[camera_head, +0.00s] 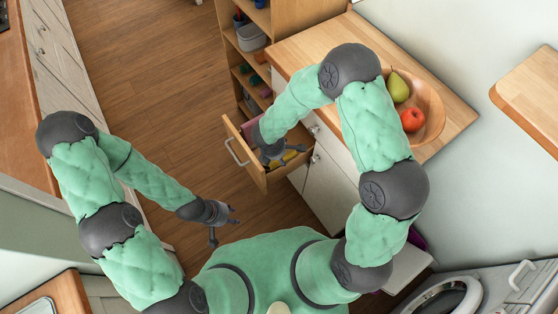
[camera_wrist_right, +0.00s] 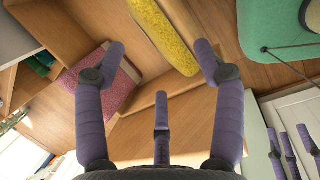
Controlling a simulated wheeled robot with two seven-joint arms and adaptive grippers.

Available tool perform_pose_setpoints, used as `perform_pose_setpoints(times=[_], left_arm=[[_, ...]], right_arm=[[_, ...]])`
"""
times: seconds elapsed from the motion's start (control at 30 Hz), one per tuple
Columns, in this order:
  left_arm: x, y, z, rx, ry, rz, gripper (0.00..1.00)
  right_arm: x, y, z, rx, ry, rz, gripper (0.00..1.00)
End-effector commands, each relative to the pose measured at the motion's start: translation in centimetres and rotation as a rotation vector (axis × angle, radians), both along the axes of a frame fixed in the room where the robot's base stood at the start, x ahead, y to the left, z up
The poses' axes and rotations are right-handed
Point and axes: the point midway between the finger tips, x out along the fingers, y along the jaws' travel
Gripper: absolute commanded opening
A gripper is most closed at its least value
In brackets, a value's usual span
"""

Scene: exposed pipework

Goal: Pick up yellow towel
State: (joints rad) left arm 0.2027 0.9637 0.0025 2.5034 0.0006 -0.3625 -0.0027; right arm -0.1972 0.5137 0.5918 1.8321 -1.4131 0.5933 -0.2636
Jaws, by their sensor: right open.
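The yellow towel (camera_head: 290,157) lies in an open wooden drawer, partly hidden by my right gripper in the head view. In the right wrist view the yellow towel (camera_wrist_right: 165,38) is a long rolled shape at the top, ahead of the fingers and apart from them. My right gripper (camera_head: 279,160) is over the drawer with its fingers spread and nothing between them; its fingers also show in the wrist view (camera_wrist_right: 160,65). My left gripper (camera_head: 222,222) hangs over the floor at the left, away from the drawer; its fingers look apart and empty.
The open drawer (camera_head: 258,175) has a front panel with a handle (camera_head: 236,152). A pink cloth (camera_wrist_right: 108,85) lies beside the towel. A worktop (camera_head: 455,115) above holds a wooden bowl (camera_head: 432,103) with a pear and a red fruit. A shelf unit (camera_head: 285,20) stands behind.

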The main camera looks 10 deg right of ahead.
Motion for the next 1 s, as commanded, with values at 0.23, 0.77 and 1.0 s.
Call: perform_pose_setpoints(times=[0.23,0.77,1.0], left_arm=[[0.0,0.0,-1.9,0.000,0.000,0.000,0.40],[0.0,0.0,-2.2,0.000,0.000,0.000,0.40],[0.0,0.0,-2.5,0.000,0.000,0.000,0.40]], right_arm=[[0.2,-0.8,-3.6,0.000,0.003,-0.002,0.70],[0.5,-1.1,-4.8,0.000,0.001,-0.001,0.70],[0.5,-1.1,-5.0,0.000,0.002,-0.001,0.70]])
